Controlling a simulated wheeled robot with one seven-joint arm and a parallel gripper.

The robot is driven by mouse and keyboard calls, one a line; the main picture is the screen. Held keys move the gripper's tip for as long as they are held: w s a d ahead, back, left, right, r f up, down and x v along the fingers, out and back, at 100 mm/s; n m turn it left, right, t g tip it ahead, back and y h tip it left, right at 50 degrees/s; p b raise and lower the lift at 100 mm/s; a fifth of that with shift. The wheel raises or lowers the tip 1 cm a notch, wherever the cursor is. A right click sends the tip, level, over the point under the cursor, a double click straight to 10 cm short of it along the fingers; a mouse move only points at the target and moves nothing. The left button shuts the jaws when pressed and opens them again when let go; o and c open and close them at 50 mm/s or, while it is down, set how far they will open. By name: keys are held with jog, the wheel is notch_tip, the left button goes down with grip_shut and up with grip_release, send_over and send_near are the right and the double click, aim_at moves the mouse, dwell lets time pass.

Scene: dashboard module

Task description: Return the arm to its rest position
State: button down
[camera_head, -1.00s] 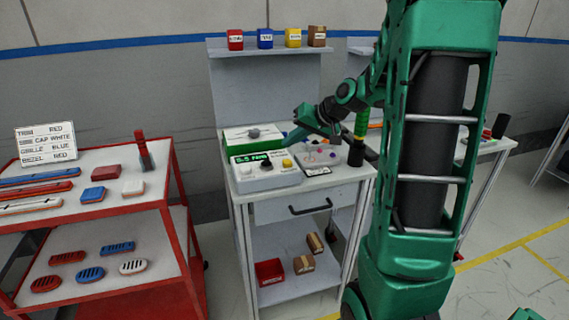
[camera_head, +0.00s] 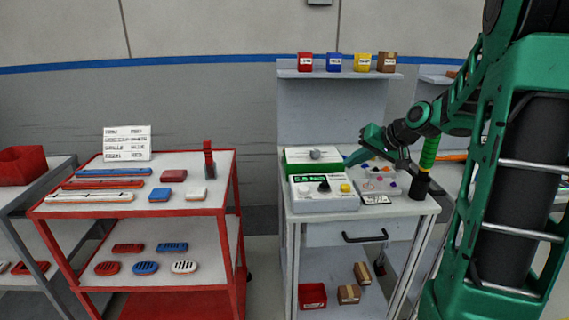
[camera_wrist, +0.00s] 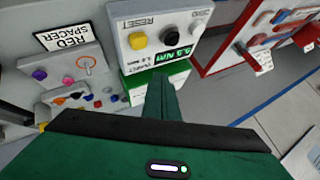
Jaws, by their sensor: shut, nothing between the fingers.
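My green arm reaches in from the right of the head view, over the grey workbench (camera_head: 412,207). My gripper (camera_head: 352,160) is shut with nothing in it, just above and behind the white control box (camera_head: 323,193). In the wrist view my gripper's shut fingers (camera_wrist: 162,88) point toward that box (camera_wrist: 158,22), which has a yellow button, a black knob and a green display. I cannot tell whether the fingertips touch anything.
A tray of small coloured parts (camera_head: 362,182) lies beside the box, and a label card (camera_head: 376,199) lies in front of it. A shelf (camera_head: 340,75) with several small bins is above. A red cart (camera_head: 222,210) stands left, with floor between.

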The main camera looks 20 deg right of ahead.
jog(key=s+a+f+g+h, duration=0.1)
jog(key=s+a+g, duration=0.1)
jog(key=s, duration=0.9)
jog(key=s+a+f+m+g+h, duration=0.1)
jog(key=s+g, duration=0.3)
jog(key=s, duration=0.8)
jog(key=s+a+f+g+h, duration=0.1)
jog(key=s+a+f+g, duration=0.1)
jog(key=s, duration=1)
jog(key=shift+a+f+g, duration=0.35)
jog(key=shift+f+g, duration=0.05)
jog(key=shift+f, duration=0.15)
jog(key=shift+w+f, duration=0.25)
jog(key=shift+w, duration=0.4)
